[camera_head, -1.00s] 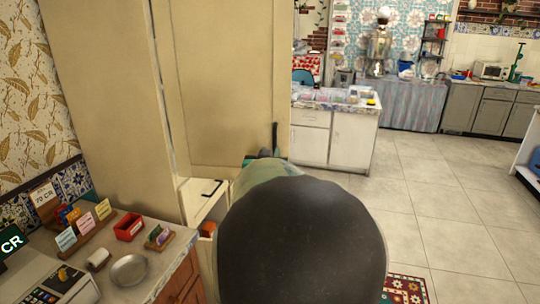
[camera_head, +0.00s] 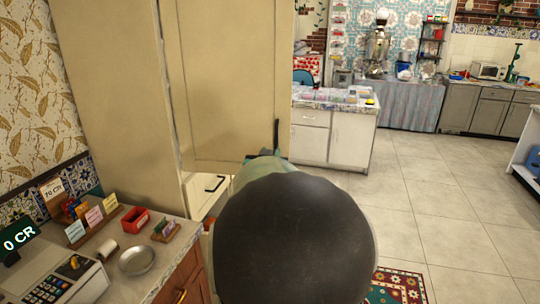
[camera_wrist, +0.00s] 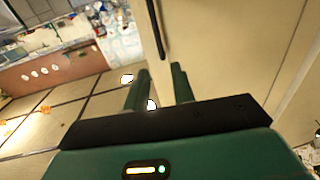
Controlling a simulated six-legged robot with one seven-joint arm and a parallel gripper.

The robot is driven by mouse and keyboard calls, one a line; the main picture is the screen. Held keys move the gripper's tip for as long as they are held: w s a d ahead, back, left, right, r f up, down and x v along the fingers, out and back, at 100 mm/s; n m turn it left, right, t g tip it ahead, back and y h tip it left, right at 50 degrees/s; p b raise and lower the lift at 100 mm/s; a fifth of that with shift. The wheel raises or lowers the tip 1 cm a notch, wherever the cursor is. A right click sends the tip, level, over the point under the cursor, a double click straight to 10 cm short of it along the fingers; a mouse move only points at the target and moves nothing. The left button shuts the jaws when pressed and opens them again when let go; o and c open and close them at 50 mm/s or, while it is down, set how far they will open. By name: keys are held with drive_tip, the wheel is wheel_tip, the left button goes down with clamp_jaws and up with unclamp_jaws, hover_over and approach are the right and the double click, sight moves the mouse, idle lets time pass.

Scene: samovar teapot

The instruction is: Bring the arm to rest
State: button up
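My arm stretches forward in the head view, its dark rounded link filling the lower middle. My gripper (camera_wrist: 160,72) shows in the wrist view as two green fingers standing apart, with nothing between them. The fingers are close to a tall cream cabinet (camera_wrist: 225,50); I cannot tell whether they touch it. A dark upright handle (camera_wrist: 156,28) is on the cabinet just beyond the fingertips. In the head view the cabinet (camera_head: 225,80) stands ahead, and my gripper is mostly hidden behind my arm.
At the lower left is a counter (camera_head: 185,262) with a cash register (camera_head: 50,280), a metal dish (camera_head: 137,260) and a red box (camera_head: 135,219). A white island (camera_head: 350,138) stands beyond the cabinet. A samovar (camera_head: 377,45) is at the back. Tiled floor (camera_head: 440,200) is open on the right.

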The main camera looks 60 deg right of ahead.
idle(0.5)
drive_tip(key=w+a+f+n+t+y, duration=0.1)
drive_tip(key=w+a+n+y, duration=0.25)
drive_tip(key=a, duration=0.65)
drive_tip(key=w+a+f+n+t+y, duration=0.15)
drive_tip(key=a+y, duration=0.35)
drive_tip(key=a, duration=0.5)
drive_tip(key=w+a+n+t+y, duration=0.1)
drive_tip(key=w+a+n+y, duration=0.25)
drive_tip(key=a, duration=0.65)
drive_tip(key=s+a+f+n+g+y, duration=0.2)
drive_tip(key=s+a, duration=0.6)
drive_tip(key=a, duration=0.1)
drive_tip(key=s+a+f+n+g+y, duration=0.2)
drive_tip(key=s+a+f+g, duration=0.1)
drive_tip(key=s+a, duration=0.4)
drive_tip(key=shift+s+a+f+g, duration=0.25)
drive_tip(key=shift+s+a+g, duration=0.1)
drive_tip(key=shift+a, duration=0.55)
